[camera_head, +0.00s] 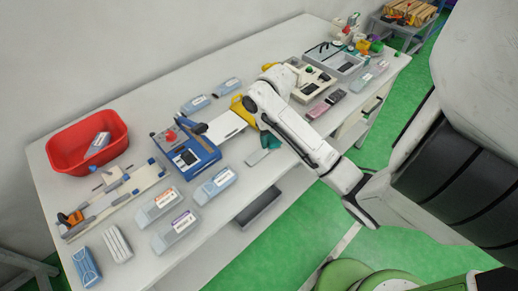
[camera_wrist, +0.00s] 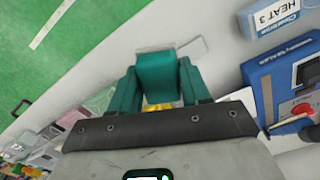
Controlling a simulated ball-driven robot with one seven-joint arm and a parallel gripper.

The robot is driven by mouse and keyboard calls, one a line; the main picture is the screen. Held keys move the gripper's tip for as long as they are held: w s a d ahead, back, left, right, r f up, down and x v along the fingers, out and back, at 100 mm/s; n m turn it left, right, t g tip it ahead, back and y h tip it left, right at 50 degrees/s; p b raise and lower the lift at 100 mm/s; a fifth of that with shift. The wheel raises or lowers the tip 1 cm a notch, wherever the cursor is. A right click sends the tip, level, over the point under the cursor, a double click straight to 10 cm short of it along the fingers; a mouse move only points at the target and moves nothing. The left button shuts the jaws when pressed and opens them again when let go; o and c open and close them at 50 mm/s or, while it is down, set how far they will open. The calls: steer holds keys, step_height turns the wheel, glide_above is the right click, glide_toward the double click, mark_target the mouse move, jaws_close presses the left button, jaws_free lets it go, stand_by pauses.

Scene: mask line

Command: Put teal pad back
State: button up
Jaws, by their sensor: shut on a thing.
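My gripper (camera_wrist: 158,72) has two teal fingers in the wrist view. They are shut on a teal block-like piece (camera_wrist: 157,83), which looks like the teal pad. In the head view my gripper (camera_head: 269,141) hangs low over the front part of the white table, right of the blue sealing machine (camera_head: 188,157). There the teal fingers and the piece cannot be told apart. A flat pale grey piece (camera_head: 256,156) lies on the table beside the fingertips. It also shows beyond the fingers in the wrist view (camera_wrist: 194,48). A bit of yellow shows behind the held piece.
A red bin (camera_head: 72,151) stands at the table's left. Several pale blue packs (camera_head: 214,186) lie near the blue machine. A yellow part (camera_head: 243,108) is behind my arm. Grey trays (camera_head: 340,62) and pink and dark pieces (camera_head: 319,108) lie to the right. The table's front edge is close.

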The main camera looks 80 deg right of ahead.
mark_target(259, 155)
steer(key=shift+w+d+f+b, duration=0.2)
steer(key=shift+w+f+b, duration=0.2)
steer(key=shift+w, duration=0.25)
steer(key=shift+w+f+b, duration=0.25)
steer(key=shift+f+b, duration=0.15)
steer(key=shift+f, duration=0.55)
steer(key=f+b, duration=0.1)
steer(key=w+f+b, duration=0.1)
steer(key=b, duration=0.1)
steer(key=shift+w+d, duration=0.2)
steer(key=shift+d, duration=0.2)
steer(key=shift+w+d+f+b, duration=0.2)
steer(key=shift+w+f+b, duration=0.55)
steer(key=shift+b, duration=0.3)
step_height(259, 155, down, 2)
steer(key=shift+f+b, duration=0.1)
steer(key=shift+b, duration=0.8)
steer(key=shift+f+p, duration=0.1)
steer(key=shift+p, duration=0.4)
steer(key=shift+f, duration=0.2)
steer(key=shift+f, duration=0.2)
